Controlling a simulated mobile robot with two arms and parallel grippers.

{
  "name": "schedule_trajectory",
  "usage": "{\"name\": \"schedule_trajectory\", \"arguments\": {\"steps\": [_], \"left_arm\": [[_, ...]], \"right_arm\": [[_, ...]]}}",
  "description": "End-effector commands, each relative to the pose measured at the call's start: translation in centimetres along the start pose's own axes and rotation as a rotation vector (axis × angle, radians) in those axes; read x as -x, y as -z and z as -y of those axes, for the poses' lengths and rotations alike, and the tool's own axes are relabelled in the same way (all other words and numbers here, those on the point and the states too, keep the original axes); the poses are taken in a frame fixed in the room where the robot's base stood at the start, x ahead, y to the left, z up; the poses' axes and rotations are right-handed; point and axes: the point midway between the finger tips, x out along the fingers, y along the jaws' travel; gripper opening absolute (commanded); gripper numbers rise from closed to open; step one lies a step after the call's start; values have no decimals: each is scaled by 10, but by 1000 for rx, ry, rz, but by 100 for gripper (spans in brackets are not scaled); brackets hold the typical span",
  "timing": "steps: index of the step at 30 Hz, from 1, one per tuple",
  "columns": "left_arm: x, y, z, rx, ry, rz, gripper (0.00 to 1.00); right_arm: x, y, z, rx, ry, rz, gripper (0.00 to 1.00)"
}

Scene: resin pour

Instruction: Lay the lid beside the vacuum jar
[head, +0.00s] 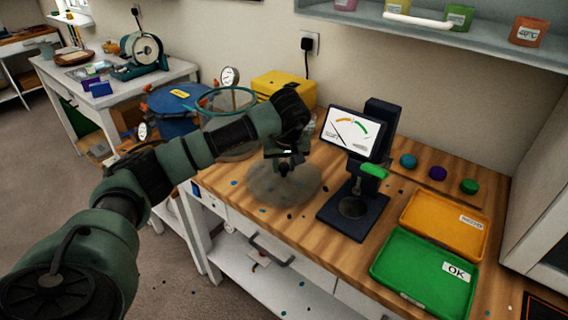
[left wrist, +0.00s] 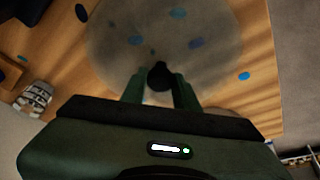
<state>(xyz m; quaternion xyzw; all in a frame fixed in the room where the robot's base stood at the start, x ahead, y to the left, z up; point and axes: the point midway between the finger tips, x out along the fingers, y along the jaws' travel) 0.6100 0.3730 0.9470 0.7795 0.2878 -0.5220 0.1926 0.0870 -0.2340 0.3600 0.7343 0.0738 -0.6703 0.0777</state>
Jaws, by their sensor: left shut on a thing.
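The lid (head: 268,188) is a clear, greyish round disc over the front left part of the wooden bench. My left gripper (head: 285,164) is above it, shut on its dark knob. In the left wrist view the knob (left wrist: 160,74) sits between the fingers and the disc (left wrist: 115,45) spreads beyond them. I cannot tell whether the lid touches the bench or is just above it. The vacuum jar (head: 228,112), clear with a teal rim, stands behind my left arm, which hides part of it. Its top looks open. My right gripper is not in view.
A dark dial instrument (head: 352,133) stands right of the lid. An orange tray (head: 430,200) and a green OK tray (head: 400,280) lie farther right. A yellow box (head: 280,85) stands behind the jar. Small coloured flecks dot the bench (head: 345,266), whose front edge is close to the lid.

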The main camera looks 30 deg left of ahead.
Motion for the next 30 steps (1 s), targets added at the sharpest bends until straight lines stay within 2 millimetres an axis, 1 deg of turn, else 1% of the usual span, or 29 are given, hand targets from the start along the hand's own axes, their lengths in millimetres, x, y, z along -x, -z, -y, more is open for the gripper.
{"name": "schedule_trajectory", "arguments": {"steps": [7,21,22,23,24,30], "left_arm": [[1,1,0,1,-2,-3,0],[-8,-2,0,1,-1,-3,0],[-7,-2,0,1,-2,-3,35],[-7,-2,0,1,-2,-3,44],[-7,-2,0,1,-1,-3,55],[-7,-3,0,0,-1,-1,55]], "right_arm": [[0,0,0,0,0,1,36],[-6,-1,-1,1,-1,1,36],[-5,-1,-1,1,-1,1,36],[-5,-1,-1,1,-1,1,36],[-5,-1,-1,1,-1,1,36],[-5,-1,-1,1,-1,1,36]]}}
